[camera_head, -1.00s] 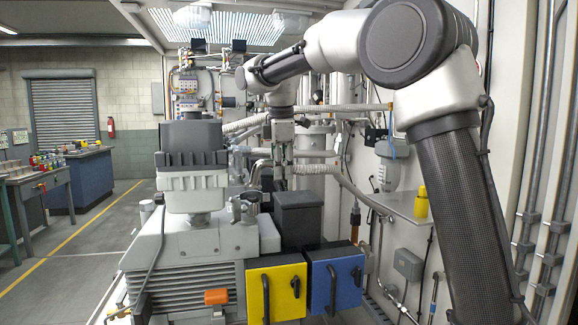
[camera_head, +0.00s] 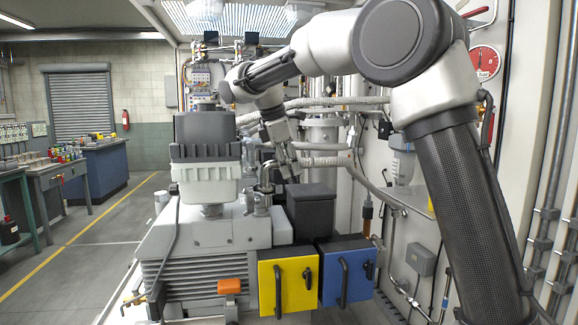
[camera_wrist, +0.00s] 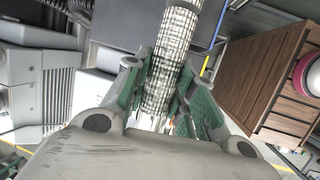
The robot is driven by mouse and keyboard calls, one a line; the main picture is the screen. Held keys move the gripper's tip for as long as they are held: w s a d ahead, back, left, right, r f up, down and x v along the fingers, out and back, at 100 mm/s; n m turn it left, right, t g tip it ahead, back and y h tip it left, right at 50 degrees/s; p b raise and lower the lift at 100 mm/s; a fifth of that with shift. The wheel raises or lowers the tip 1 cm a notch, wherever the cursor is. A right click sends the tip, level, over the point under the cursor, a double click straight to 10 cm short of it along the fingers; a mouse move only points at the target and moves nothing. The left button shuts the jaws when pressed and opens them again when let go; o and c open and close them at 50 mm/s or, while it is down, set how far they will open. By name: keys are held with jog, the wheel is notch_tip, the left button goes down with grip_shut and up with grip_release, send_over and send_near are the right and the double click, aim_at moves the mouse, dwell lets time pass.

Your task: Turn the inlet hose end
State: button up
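The inlet hose is a pale ribbed hose (camera_head: 328,161) that runs in from the right behind the pump, ending at my gripper in the head view. In the wrist view the ribbed hose (camera_wrist: 170,60) passes between the green-padded fingers of my gripper (camera_wrist: 168,78). Both pads lie close against its sides, and the gripper looks shut on it. The exact contact and the hose's end opening are hidden. The grey vacuum pump (camera_head: 205,240) stands below and to the left.
A dark box (camera_head: 311,212) stands just below my gripper. A yellow box (camera_head: 287,285) and a blue box (camera_head: 346,272) with handles are in front. Bent metal pipes (camera_head: 265,178) rise beside the gripper. Pipes and a wall panel crowd the right; the floor at left is clear.

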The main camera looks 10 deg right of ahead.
jog(key=o, duration=0.5)
jog(key=v, duration=1.2)
